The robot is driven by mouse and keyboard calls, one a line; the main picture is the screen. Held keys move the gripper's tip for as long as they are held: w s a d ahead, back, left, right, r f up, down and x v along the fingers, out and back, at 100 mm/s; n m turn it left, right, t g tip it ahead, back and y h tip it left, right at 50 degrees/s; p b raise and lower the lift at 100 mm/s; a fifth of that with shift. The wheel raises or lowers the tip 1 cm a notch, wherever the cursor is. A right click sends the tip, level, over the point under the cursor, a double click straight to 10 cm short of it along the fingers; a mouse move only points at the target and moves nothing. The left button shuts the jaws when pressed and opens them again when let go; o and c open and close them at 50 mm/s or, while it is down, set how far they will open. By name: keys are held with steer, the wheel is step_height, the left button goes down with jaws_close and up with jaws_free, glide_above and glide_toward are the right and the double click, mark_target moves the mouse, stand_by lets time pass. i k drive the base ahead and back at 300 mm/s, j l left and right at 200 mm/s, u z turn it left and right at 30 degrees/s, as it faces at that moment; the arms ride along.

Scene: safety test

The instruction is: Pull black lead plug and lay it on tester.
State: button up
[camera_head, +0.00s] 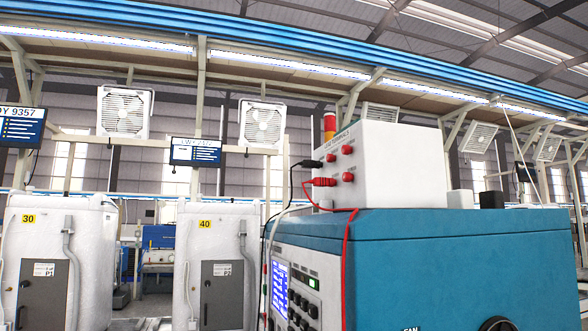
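The black lead plug (307,163) sticks out to the left from the front face of the white terminal box (385,165). It appears seated in a socket there; the contact itself is too small to make out. Its thin black lead (290,188) hangs down to the left of the tester. The tester (470,250) is a large blue cabinet with a lit display on its front, and the white box stands on its top. A red lead plug (320,182) sits just below the black one. My gripper is not in view.
A red lead (347,260) runs down over the tester's front edge. Red terminals (347,149) protrude from the box face. Small dark and white blocks stand on the tester top at right. White cabinets marked 30 (85,250) and 40 (217,225) stand behind at left.

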mark_target(307, 164)
steer(key=i+j, duration=0.65)
steer(key=j, duration=0.15)
steer(key=i+j, duration=0.6)
steer(key=j, duration=0.15)
steer(key=i+j, duration=0.65)
steer(key=j, duration=0.15)
steer(key=i+j, duration=0.65)
steer(key=j+z, duration=0.2)
steer(key=z, duration=1.35)
steer(key=i+j, duration=0.05)
